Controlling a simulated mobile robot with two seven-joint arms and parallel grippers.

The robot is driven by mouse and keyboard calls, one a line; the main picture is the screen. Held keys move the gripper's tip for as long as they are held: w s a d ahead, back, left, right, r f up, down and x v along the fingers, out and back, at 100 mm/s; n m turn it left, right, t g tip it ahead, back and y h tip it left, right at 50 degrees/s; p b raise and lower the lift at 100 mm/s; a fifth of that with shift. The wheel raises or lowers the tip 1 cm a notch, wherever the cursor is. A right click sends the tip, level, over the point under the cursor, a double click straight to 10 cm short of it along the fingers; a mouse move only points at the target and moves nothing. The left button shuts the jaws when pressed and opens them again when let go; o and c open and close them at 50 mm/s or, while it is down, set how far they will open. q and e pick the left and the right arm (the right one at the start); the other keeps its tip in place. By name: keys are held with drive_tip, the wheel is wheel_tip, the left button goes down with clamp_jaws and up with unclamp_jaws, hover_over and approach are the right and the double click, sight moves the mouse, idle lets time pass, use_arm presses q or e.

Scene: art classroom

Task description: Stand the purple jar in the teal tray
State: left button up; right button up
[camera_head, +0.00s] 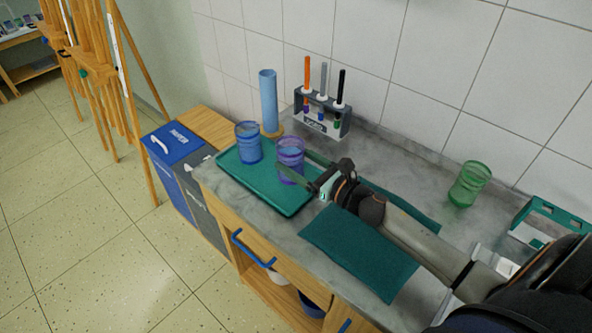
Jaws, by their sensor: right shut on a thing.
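The purple jar (291,148) is see-through and upright, within the outline of the teal tray (245,186), toward its right side. I cannot tell whether its base touches the tray floor. My right gripper (298,167) reaches in from the right and is shut on the purple jar, with a finger along its lower side. The tray lies on the left part of the grey counter. A blue jar (248,143) stands in the tray, left of the purple jar. My left gripper is not in view.
A marker rack (323,118) and a tall blue cylinder (268,101) stand behind the tray by the tiled wall. A dark teal cloth (358,252) lies under my right arm. A green jar (469,184) stands farther right. The tray's front left is clear.

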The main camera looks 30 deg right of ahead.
sight(301, 173)
drive_tip(key=shift+f, duration=1.3)
drive_tip(key=shift+f, duration=0.1)
drive_tip(key=shift+f+b, duration=0.15)
drive_tip(key=shift+b, duration=0.2)
drive_tip(key=o, duration=1.2)
drive_tip(key=shift+o, duration=0.2)
drive_tip(key=shift+r, duration=0.2)
drive_tip(key=shift+s, duration=0.2)
drive_tip(key=b+v, duration=0.1)
drive_tip(key=v, duration=1)
drive_tip(key=shift+s+d, duration=0.2)
drive_tip(key=shift+s, duration=0.15)
